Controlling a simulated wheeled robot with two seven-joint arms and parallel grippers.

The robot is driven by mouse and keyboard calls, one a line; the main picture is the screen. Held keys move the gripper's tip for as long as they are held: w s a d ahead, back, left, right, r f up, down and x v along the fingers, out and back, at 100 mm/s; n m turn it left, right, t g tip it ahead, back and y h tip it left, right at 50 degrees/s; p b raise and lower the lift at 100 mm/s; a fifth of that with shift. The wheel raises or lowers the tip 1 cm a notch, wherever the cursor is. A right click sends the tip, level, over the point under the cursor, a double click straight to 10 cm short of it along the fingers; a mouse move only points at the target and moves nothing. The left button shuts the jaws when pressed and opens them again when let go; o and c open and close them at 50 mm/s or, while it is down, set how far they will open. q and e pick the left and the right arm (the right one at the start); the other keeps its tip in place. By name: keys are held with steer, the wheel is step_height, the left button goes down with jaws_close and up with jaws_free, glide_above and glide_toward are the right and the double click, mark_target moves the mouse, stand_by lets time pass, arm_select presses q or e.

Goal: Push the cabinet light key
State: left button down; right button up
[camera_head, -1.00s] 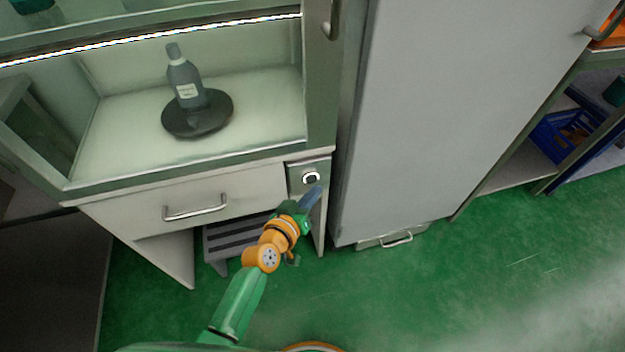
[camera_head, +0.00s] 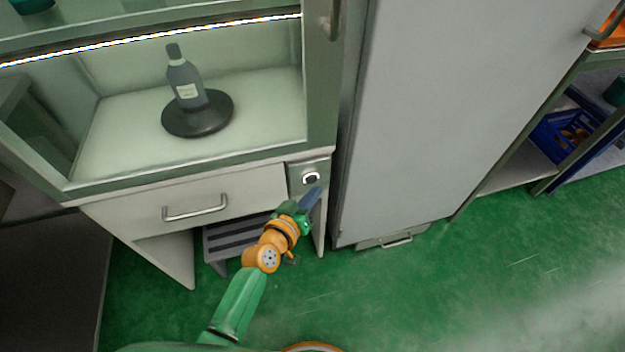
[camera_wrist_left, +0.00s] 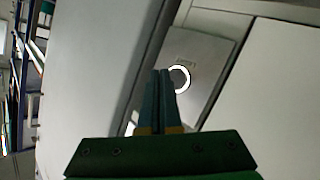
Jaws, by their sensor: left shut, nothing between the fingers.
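The cabinet light key (camera_head: 310,178) is a small round button with a bright white ring. It sits on a grey panel (camera_head: 300,188) at the cabinet's right front corner, beside the drawer. In the left wrist view the ring (camera_wrist_left: 187,73) shows just right of the fingertips, which hide part of its left side. My left gripper (camera_head: 317,192) is shut and empty, its tips just below the key in the head view. It also shows in the left wrist view (camera_wrist_left: 161,72). I cannot tell whether the tips touch the panel. My right gripper is not in view.
The lit cabinet holds a dark bottle (camera_head: 187,82) on a round black stand (camera_head: 198,115). A drawer with a metal handle (camera_head: 195,208) is left of the key. A tall grey door (camera_head: 440,110) stands close on the right. Green floor (camera_head: 400,300) is open in front.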

arm_select(q)
steer(key=shift+w, duration=0.1)
stand_by(0.5)
steer(key=shift+w+a, duration=0.15)
steer(key=shift+w, duration=0.2)
steer(key=shift+w+a+b, duration=0.15)
steer(key=shift+w+b, duration=0.2)
steer(key=shift+w, duration=0.05)
stand_by(0.5)
steer(key=shift+s, duration=0.1)
steer(key=shift+s+d+p, duration=0.3)
steer(key=shift+s+p, duration=0.2)
steer(key=shift+s, duration=0.25)
steer(key=s+d+p, duration=0.1)
steer(key=s+p, duration=0.1)
steer(key=s, duration=0.3)
steer(key=shift+s+d+p, duration=0.3)
steer(key=shift+s+d, duration=0.1)
